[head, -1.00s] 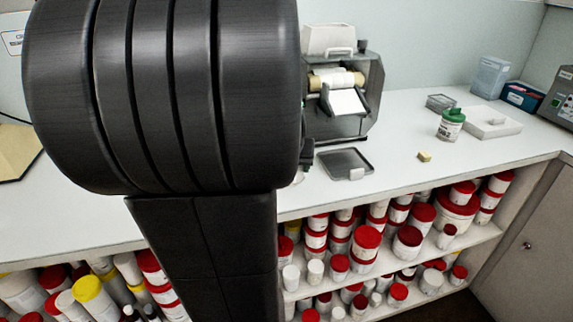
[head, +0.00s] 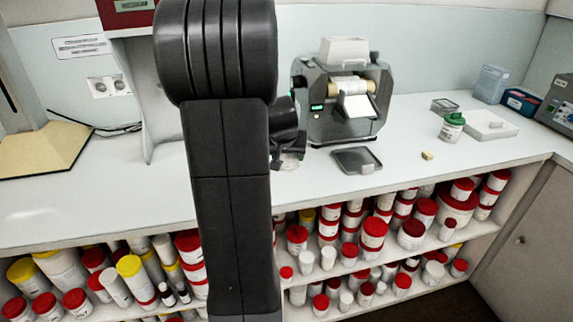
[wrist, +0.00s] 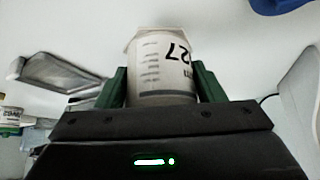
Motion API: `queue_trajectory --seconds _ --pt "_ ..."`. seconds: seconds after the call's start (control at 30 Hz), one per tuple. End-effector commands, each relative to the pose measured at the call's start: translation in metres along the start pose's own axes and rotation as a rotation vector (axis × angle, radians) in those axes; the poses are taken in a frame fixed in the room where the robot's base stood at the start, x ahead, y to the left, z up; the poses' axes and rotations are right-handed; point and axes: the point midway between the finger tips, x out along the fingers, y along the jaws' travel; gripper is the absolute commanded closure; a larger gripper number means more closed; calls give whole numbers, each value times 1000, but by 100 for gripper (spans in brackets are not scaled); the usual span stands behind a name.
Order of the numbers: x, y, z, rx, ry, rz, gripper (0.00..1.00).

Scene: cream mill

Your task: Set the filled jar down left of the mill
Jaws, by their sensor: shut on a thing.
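The mill (head: 345,108), grey with pale rollers and a white hopper on top, stands on the counter right of my arm in the head view. My gripper (wrist: 160,88) is shut on a whitish jar (wrist: 165,68) with graduation marks and a "27" on its side. The jar sits between the two green fingers in the wrist view. In the head view my arm hides most of the gripper, and a small pale part of the jar (head: 290,160) shows just left of the mill's front. I cannot tell whether the jar touches the counter.
A dark flat tray (head: 356,160) lies before the mill. The counter left of my arm (head: 110,190) is mostly clear, with a dark cable behind.

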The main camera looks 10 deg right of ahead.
Motion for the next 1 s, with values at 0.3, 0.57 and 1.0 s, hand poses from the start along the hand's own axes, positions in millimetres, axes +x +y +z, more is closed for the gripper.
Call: queue_trajectory --seconds 0.3,0.57,1.0 --pt "27 0 18 -2 0 0 60" --pt "29 0 19 -1 0 0 60" --pt "29 0 19 -1 -1 0 16"
